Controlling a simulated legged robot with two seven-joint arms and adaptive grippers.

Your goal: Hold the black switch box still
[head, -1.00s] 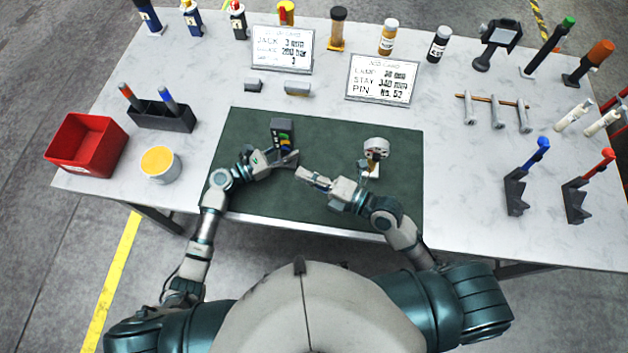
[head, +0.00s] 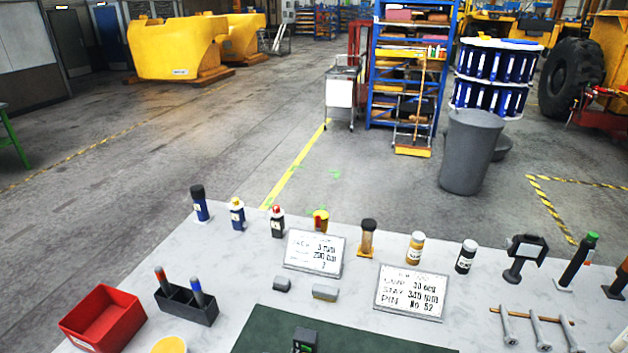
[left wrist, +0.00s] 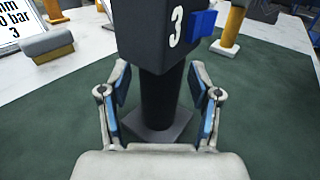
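The black switch box (left wrist: 150,30) fills the top middle of the left wrist view, with a white 3 on its face and a blue part on its right side. It stands on a dark round post (left wrist: 160,100) on a square grey foot. My left gripper (left wrist: 160,80) has its fingers apart, one on each side of the post, with green mat showing between fingers and post. The fingertips are close to the box's lower corners; contact is not clear. The box's top also shows at the bottom edge of the head view (head: 305,339). My right gripper is out of view.
The green mat (head: 268,333) lies on the pale table. Sign plates (head: 411,292), small grey blocks (head: 325,292) and several bottles stand behind it. A red bin (head: 103,318) and a black pen holder (head: 187,305) are at left. Bolts (head: 541,328) lie at right.

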